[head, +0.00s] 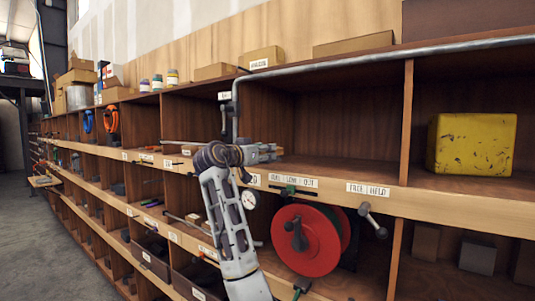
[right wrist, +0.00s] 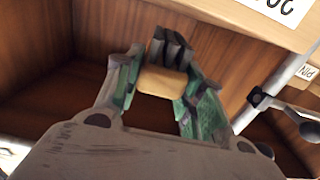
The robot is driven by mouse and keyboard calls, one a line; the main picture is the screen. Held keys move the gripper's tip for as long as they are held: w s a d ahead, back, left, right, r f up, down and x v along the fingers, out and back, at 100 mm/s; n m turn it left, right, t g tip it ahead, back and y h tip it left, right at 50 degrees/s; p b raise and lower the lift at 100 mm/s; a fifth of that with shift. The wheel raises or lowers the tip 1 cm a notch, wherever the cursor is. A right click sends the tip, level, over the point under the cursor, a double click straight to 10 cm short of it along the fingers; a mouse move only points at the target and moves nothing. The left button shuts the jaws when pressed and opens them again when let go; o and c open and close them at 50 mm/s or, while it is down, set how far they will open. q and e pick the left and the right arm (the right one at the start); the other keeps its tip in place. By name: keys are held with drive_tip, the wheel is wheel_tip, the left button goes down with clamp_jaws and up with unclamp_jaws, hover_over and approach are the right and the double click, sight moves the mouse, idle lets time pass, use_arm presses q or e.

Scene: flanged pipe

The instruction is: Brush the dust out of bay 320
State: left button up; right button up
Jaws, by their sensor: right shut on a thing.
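My right gripper (head: 268,153) reaches in from below in the head view, at the mouth of an open wooden bay (head: 330,125). In the right wrist view my right gripper (right wrist: 160,85) is shut on a tan block with dark grey pieces beyond it, which looks like the brush (right wrist: 161,82). A white label (head: 251,180) on the shelf edge below is partly hidden by my arm; only its end, like "0", shows. A cut-off label (right wrist: 280,8) also shows in the right wrist view. I cannot make out dust. My left gripper is not in view.
A grey pipe (head: 390,47) runs along the shelf top and bends down left of the bay. A yellow block (head: 472,143) sits in the right bay. A red reel (head: 305,240) and a black-knobbed handle (head: 372,220) stick out below.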

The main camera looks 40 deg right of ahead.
drive_tip(key=b+v, duration=0.1)
drive_tip(key=v, duration=0.9)
idle(0.6)
drive_tip(key=shift+d, duration=0.1)
idle(0.5)
